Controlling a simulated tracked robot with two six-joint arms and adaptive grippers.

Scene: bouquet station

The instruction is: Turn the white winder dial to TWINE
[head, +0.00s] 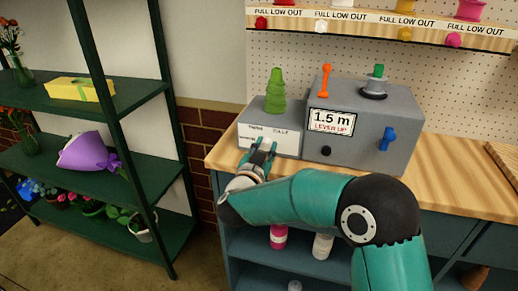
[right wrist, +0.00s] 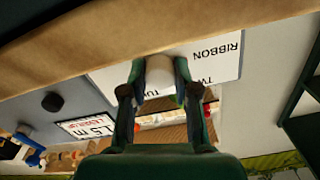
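The white winder dial (right wrist: 160,76) is on the white label plate of the small grey winder box (head: 252,116). In the right wrist view, which is upside down, the dial sits between the two fingertips of my right gripper (right wrist: 160,84), which look closed against its sides. The plate shows RIBBON and partly covered words starting TW and TU; the dial's pointer cannot be made out. In the head view my right gripper (head: 262,150) is at the front of the box and hides most of the dial. My left gripper is not in view.
A larger grey box with a 1.5 m LEVER UP screen (head: 332,122), black knob (head: 326,151), blue lever (head: 387,138) and orange lever (head: 326,82) stands right of the winder. A green cone-shaped spool (head: 276,92) is on top. A dark green shelf (head: 125,100) stands left.

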